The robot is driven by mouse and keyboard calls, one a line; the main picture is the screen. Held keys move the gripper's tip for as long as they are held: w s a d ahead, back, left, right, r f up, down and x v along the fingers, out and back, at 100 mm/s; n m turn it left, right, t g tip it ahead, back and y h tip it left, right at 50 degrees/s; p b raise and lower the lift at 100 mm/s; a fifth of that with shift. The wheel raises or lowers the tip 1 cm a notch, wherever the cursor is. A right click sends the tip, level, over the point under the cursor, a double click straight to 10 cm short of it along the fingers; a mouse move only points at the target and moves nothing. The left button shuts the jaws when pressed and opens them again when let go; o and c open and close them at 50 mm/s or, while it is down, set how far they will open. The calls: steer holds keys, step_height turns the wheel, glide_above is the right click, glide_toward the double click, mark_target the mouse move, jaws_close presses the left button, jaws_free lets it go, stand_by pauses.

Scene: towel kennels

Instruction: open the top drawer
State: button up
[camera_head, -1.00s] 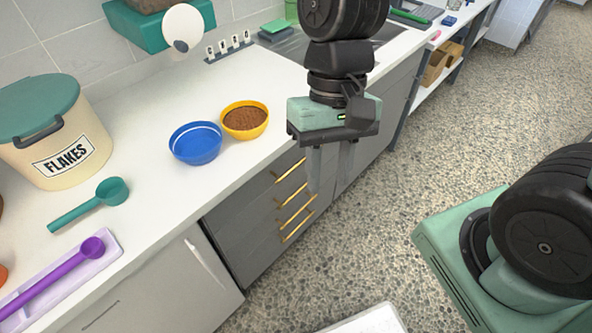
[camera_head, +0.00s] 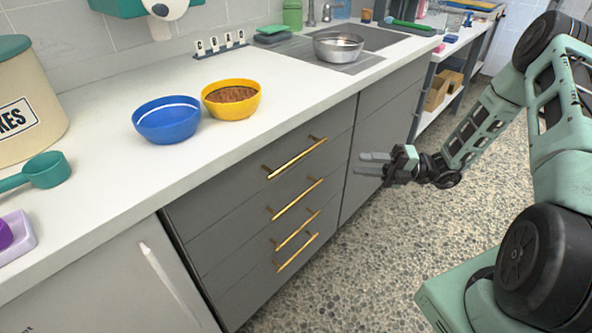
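The top drawer (camera_head: 235,187) is the uppermost grey front in the drawer unit under the white counter. Its gold bar handle (camera_head: 297,158) slants across the front, and the drawer looks closed. My gripper (camera_head: 358,163) is to the right of the handle, in front of the grey cabinet, with its fingers pointing left. The two fingers are apart with nothing between them. A clear gap separates the fingertips from the handle.
More gold handles (camera_head: 297,198) sit on the drawers below. A blue bowl (camera_head: 167,120) and a yellow bowl of brown food (camera_head: 232,99) stand on the counter (camera_head: 110,140) above. The speckled floor (camera_head: 385,255) in front is clear.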

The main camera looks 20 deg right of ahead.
mark_target(296, 159)
steer(key=x, duration=1.7)
steer(key=shift+w+a, duration=0.1)
steer(key=shift+a, duration=0.05)
steer(key=shift+c, duration=0.3)
jaws_close()
